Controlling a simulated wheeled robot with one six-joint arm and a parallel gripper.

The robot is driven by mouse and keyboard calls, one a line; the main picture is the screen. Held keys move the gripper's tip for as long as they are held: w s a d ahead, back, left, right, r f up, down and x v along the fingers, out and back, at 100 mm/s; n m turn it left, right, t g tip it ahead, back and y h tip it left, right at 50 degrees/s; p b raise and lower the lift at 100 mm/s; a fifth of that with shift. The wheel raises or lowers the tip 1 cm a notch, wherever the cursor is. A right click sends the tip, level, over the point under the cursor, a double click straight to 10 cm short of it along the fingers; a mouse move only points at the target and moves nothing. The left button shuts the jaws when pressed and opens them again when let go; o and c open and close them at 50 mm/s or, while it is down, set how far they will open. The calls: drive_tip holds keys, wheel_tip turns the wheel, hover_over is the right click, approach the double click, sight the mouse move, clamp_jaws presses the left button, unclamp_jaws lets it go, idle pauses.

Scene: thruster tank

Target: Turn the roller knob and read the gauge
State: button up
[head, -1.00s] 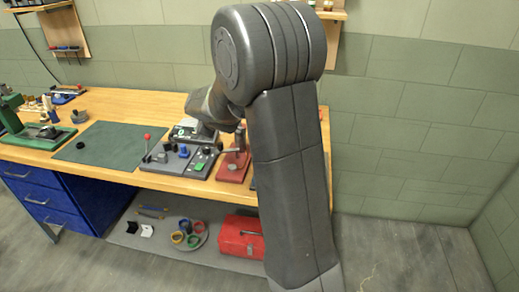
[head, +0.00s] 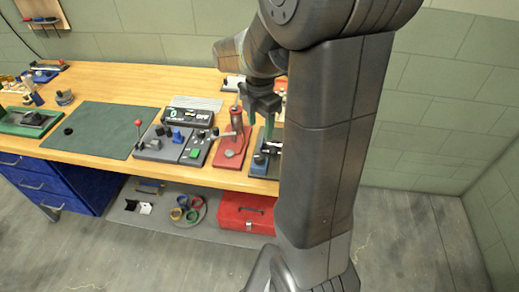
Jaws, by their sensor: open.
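My gripper (head: 260,124) points down with its fingers apart, between the red stand and my arm column. It appears to be above or in front of a small blue device (head: 259,165) at the right of the bench. My arm hides part of that device. The red stand (head: 229,158) has an upright post and a round grey piece on its base. A dark display panel (head: 187,117) with light digits stands left of it. I cannot make out which part is the roller knob or which is the gauge. No contact is visible.
A grey control panel (head: 150,155) with a red-tipped lever, a blue knob and a green button lies left of the red stand. A green mat (head: 95,128) is mostly bare. A red toolbox (head: 246,211) and several coloured rings are on the lower shelf.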

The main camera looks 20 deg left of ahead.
sight(260, 156)
wheel_tip(260, 156, down, 12)
drive_tip(key=shift+r+p, duration=0.15)
drive_tip(key=shift+p, duration=0.2)
drive_tip(key=c, duration=1)
